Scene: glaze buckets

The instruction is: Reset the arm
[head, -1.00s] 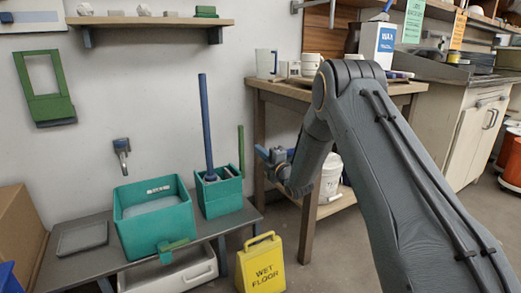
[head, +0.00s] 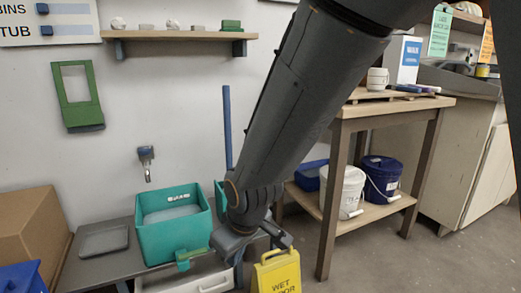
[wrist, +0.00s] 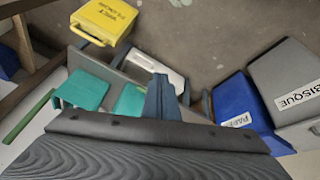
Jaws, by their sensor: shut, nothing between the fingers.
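My arm reaches down from the upper right across the head view. My gripper (head: 258,241) is at its lower end, shut and empty. It appears in front of the right end of the low bench, just above the yellow wet floor sign (head: 278,272). The fingertips are small and hard to make out there. The arm hides most of the right teal bucket (head: 219,196) and part of the wooden table.
A teal tub (head: 174,224) and a grey tray (head: 104,240) stand on the low bench. A white bucket (head: 343,192) and a dark blue bucket (head: 382,178) stand on the table's lower shelf. Bins labelled BISQUE (wrist: 290,70) and blue (wrist: 240,98) show in the wrist view. Floor at right is clear.

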